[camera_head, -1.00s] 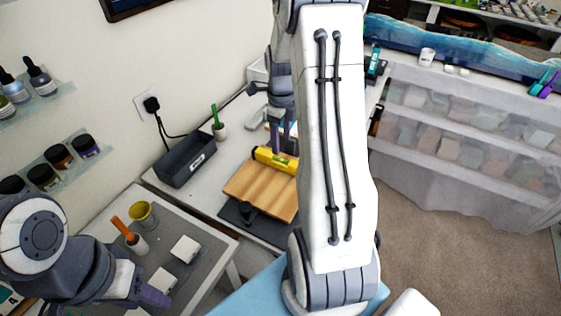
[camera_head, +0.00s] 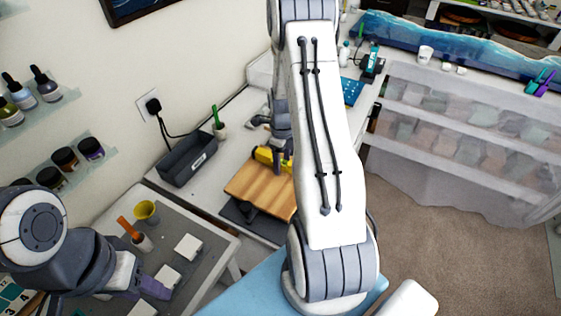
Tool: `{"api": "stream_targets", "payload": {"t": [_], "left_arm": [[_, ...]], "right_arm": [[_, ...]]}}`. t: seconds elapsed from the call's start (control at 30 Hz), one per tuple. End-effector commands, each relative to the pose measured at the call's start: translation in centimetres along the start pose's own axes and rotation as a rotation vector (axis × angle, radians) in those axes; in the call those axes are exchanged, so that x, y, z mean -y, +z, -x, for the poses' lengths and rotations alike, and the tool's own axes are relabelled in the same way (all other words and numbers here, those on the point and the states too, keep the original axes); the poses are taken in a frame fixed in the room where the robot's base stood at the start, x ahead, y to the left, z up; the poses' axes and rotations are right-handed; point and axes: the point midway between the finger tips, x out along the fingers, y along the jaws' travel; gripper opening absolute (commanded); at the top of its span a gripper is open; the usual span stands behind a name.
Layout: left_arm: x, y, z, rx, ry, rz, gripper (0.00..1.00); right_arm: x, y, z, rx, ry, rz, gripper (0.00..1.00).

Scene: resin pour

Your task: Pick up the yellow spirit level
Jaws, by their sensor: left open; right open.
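The yellow spirit level (camera_head: 264,155) lies at the back edge of the wooden board (camera_head: 258,185) on the bench. Its right part is hidden behind my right gripper and arm. My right gripper (camera_head: 283,158) is open and has its fingers down at the level, overlapping it in the picture. I cannot tell whether the fingers touch it or stand around it. My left gripper (camera_head: 150,290) is open and empty, low on the left over the grey mat, away from the level.
A dark bin (camera_head: 188,158) and a white cup with a green tool (camera_head: 219,131) stand left of the board. A yellow cup (camera_head: 146,212), an orange-handled tool (camera_head: 128,228) and white blocks (camera_head: 188,247) sit on the near-left table. My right arm hides the middle.

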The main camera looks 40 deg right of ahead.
Motion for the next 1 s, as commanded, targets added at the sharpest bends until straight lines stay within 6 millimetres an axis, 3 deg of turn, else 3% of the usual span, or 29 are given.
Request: {"api": "stream_targets", "payload": {"t": [0.07, 0.2, 0.27, 0.73, 0.97, 1.0], "left_arm": [[0.0, 0.0, 0.0, 0.000, 0.000, 0.000, 0.50], [0.0, 0.0, 0.0, 0.000, 0.000, 0.000, 0.50], [0.0, 0.0, 0.0, 0.000, 0.000, 0.000, 0.50], [0.0, 0.0, -0.4, 0.000, 0.000, 0.001, 0.50], [0.1, 0.1, -2.0, 0.000, 0.000, 0.002, 0.50], [0.2, 0.1, -2.3, 0.000, 0.000, 0.002, 0.50]], "right_arm": [[0.0, 0.0, 0.0, 0.000, 0.000, 0.000, 0.70], [0.0, 0.0, 0.0, 0.000, 0.000, 0.000, 0.20], [0.0, 0.0, 0.0, 0.000, 0.000, 0.000, 0.00], [0.1, 0.1, 0.7, 0.002, -0.003, 0.000, 0.00], [0.1, 0.1, 3.9, 0.005, -0.007, 0.000, 0.00], [0.1, -0.7, 4.4, 0.003, -0.005, -0.004, 0.00]]}}
